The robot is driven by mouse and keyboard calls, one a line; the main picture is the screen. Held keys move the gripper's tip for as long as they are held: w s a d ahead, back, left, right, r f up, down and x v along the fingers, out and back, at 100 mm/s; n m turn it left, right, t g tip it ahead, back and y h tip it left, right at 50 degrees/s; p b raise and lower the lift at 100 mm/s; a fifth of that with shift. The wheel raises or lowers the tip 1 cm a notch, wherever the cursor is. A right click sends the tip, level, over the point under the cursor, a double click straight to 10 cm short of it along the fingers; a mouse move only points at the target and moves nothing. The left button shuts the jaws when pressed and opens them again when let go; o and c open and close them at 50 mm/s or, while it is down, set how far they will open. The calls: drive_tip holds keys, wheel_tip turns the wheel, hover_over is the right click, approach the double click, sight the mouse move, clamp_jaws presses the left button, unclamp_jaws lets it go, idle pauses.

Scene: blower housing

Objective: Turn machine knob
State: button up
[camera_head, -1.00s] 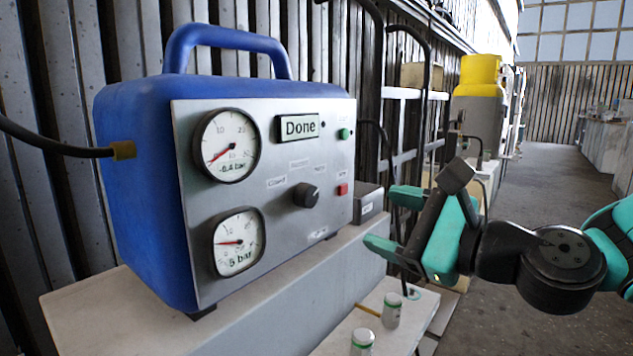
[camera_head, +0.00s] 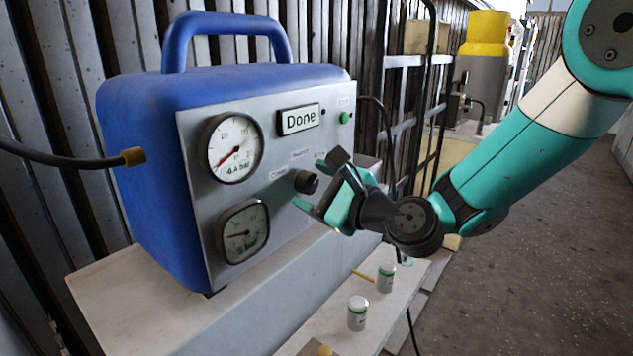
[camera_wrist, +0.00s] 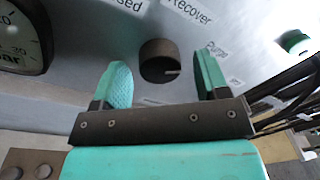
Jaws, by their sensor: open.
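The blue machine (camera_head: 150,190) stands on a pale bench with its grey panel facing right. The black machine knob (camera_head: 306,182) sits on the panel, right of the gauges. In the wrist view the knob (camera_wrist: 159,61) shows between and just beyond the fingertips, with a pale mark at its lower right. The label "Recover" is above it and "Closed" is at the upper left. My gripper (camera_head: 311,183) is open in front of the panel, and its fingers (camera_wrist: 165,70) are on either side of the knob with gaps. I cannot tell whether they overlap it in depth.
A round gauge (camera_head: 234,148) and a squarish gauge (camera_head: 243,232) are on the panel. A green button (camera_head: 345,117) is at the upper right. White canisters (camera_head: 357,313) stand on the lower shelf. A hose runs from the machine's left side.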

drive_tip(key=c, duration=0.9)
